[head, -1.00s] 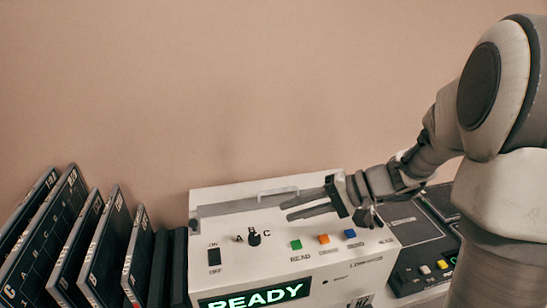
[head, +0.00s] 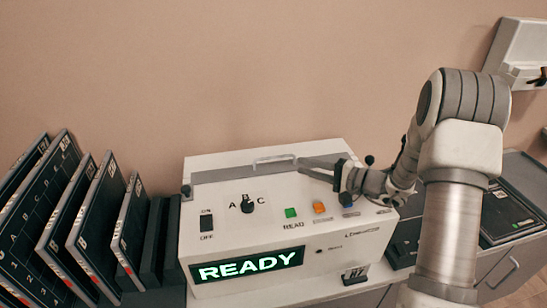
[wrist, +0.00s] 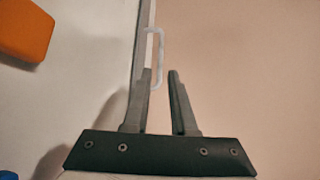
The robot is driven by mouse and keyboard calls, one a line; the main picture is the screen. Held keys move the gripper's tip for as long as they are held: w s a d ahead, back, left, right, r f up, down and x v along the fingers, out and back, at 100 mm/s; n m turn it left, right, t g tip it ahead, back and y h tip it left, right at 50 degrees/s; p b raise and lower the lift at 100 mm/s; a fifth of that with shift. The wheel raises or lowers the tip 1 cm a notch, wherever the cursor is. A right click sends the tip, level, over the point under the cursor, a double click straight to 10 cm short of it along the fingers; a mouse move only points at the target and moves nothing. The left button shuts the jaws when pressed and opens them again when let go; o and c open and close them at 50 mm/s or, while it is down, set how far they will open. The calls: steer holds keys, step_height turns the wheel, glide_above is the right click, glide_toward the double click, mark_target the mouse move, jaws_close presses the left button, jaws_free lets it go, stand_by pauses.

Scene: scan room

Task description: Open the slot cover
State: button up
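The slot cover (head: 225,175) is a grey strip along the top of the white machine. It looks shut. A pale bar handle (head: 275,160) stands on it, and the handle also shows in the wrist view (wrist: 160,55). My gripper (head: 302,165) reaches in from the right, its fingers pointing left toward the handle's right end. In the wrist view my gripper (wrist: 160,72) has its two fingers apart with nothing held between them.
The machine's front has a lit READY display (head: 247,267), a selector knob (head: 247,204), a green button (head: 291,213) and an orange button (head: 319,208). Several dark cassettes (head: 75,215) stand at the left.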

mark_target(275, 158)
steer(key=x, duration=1.1)
steer(key=shift+w+f+p, duration=0.1)
steer(key=shift+p, duration=0.3)
jaws_close()
stand_by(0.7)
